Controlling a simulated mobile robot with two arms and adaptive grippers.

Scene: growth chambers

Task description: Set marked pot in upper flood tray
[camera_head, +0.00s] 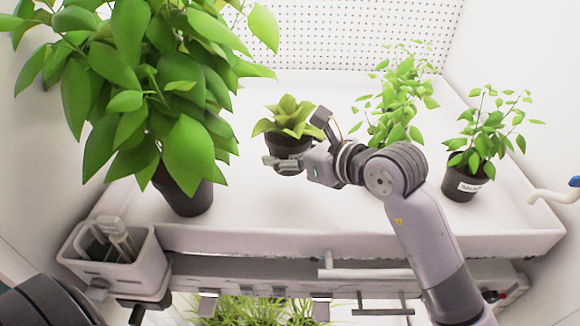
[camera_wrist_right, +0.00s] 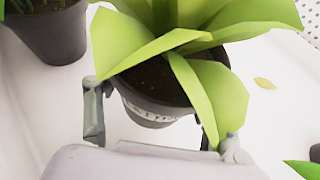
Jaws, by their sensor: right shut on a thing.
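A small dark pot (camera_head: 288,146) with a broad-leaved, yellow-green plant (camera_head: 291,114) is held by my right gripper (camera_head: 292,163) over the white upper flood tray (camera_head: 330,215). In the right wrist view the gripper's fingers (camera_wrist_right: 163,130) sit on either side of the pot (camera_wrist_right: 150,112), which is roughly upright and has pale lettering on its near side, partly hidden by a leaf. I cannot tell whether its base touches the tray. My left gripper is not in view.
A large leafy plant in a dark pot (camera_head: 186,194) stands at the tray's left. A labelled pot (camera_head: 463,184) stands at the right, near another leafy plant (camera_head: 398,100). A caddy with tools (camera_head: 112,268) hangs at the front left. Grassy plants (camera_head: 262,311) show below the tray.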

